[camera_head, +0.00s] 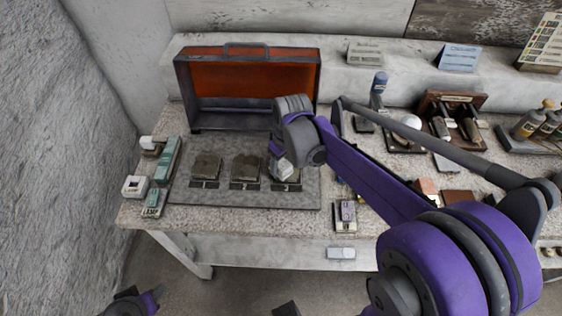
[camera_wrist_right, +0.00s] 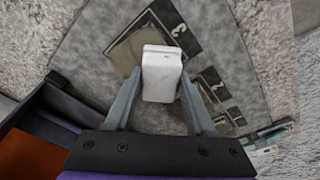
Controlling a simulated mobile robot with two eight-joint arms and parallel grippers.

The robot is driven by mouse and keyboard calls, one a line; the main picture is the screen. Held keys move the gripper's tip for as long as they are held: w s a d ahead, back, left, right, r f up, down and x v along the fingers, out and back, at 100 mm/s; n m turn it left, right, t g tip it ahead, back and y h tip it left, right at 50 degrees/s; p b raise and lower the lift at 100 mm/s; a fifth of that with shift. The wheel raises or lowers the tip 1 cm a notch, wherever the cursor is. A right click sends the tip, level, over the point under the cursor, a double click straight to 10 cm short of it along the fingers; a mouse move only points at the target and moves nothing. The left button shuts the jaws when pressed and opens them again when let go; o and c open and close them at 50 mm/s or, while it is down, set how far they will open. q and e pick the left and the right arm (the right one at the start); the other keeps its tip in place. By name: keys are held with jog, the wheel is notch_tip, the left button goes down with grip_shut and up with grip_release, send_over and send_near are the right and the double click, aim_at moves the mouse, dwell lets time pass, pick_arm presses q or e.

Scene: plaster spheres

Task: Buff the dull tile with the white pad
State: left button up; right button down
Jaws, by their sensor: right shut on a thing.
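My right gripper (camera_wrist_right: 163,82) is shut on the white pad (camera_wrist_right: 161,75), a small white block; the pad also shows in the head view (camera_head: 284,168). It is over the tile marked 3 (camera_wrist_right: 130,48), the rightmost of three on the grey board, partly covering it. I cannot tell whether pad and tile touch. The tile marked 2 (camera_head: 245,167) and the leftmost tile (camera_head: 206,166) look brownish grey and matt; which one is the dull tile is unclear. Dark and purple parts of my left arm show at the bottom left edge; its jaws cannot be made out.
The grey board (camera_head: 250,199) lies on a speckled bench. An open case with an orange-red inside (camera_head: 228,72) stands behind it. Green boxes (camera_head: 166,160) and a white block (camera_head: 135,187) sit at left. Several holders, bottles (camera_head: 533,121) and small blocks crowd the right side.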

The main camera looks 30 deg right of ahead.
jog(key=shift+w, duration=0.1)
jog(key=shift+w+a, duration=0.1)
jog(key=shift+w, duration=0.25)
jog(key=shift+w+a+f, duration=0.1)
jog(key=shift+w, duration=0.35)
jog(key=shift+s+d, duration=0.2)
jog(key=shift+s, duration=0.7)
jog(key=shift+s+d, duration=0.15)
jog(key=shift+s, duration=0.75)
jog(key=shift+w+a, duration=0.2)
jog(key=shift+w, duration=0.75)
jog(key=shift+w+a, duration=0.15)
jog(key=shift+w, duration=0.75)
jog(key=shift+s, duration=0.15)
jog(key=shift+s+d, duration=0.2)
jog(key=shift+s, duration=0.7)
jog(key=shift+s+d, duration=0.2)
jog(key=shift+s, duration=0.65)
